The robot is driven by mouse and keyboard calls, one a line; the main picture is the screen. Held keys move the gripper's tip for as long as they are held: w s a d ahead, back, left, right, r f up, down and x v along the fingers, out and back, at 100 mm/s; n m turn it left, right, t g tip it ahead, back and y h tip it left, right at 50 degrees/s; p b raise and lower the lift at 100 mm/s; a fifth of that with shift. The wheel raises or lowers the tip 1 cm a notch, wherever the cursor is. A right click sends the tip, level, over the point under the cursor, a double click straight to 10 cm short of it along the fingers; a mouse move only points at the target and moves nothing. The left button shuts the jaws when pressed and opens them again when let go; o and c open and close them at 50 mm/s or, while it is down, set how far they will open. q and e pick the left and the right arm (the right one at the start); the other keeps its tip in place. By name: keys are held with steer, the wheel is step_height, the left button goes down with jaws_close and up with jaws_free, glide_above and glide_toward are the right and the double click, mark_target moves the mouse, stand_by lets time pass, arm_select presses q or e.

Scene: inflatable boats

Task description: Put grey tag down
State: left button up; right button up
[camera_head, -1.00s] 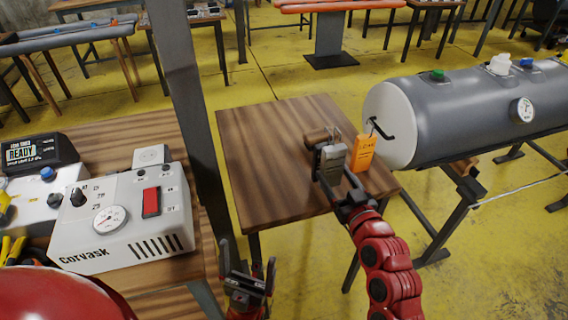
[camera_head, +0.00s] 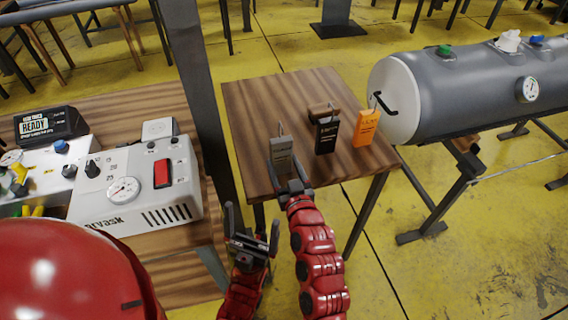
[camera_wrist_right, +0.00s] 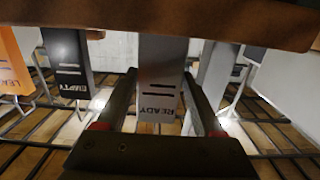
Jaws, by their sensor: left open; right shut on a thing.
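The grey tag (camera_head: 281,150) is in my right gripper (camera_head: 289,178), upright over the left front part of the small wooden table. In the right wrist view the grey tag (camera_wrist_right: 158,72), marked READY, stands between the fingers of the right gripper (camera_wrist_right: 160,92). I cannot tell whether its lower end touches anything. A black tag (camera_head: 326,137) and an orange tag (camera_head: 366,128) are to its right. The black tag reads EMPTY in the right wrist view (camera_wrist_right: 70,70). My left gripper (camera_head: 251,236) is open and empty, low in front of the table.
The small wooden table (camera_head: 245,105) is bare at its back left. A small wooden block (camera_head: 322,108) is behind the black tag. A grey tank (camera_head: 450,95) with a black handle stands at right. A control box (camera_head: 135,185) sits on a bench at left. A post (camera_head: 195,70) rises between them.

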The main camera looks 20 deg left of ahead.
steer(key=shift+f, duration=0.2)
steer(key=o, duration=1.5)
steer(key=shift+o, duration=0.2)
steer(key=shift+r, duration=0.15)
steer(key=shift+r, duration=0.25)
steer(key=v, duration=1.2)
steer(key=shift+f, duration=0.15)
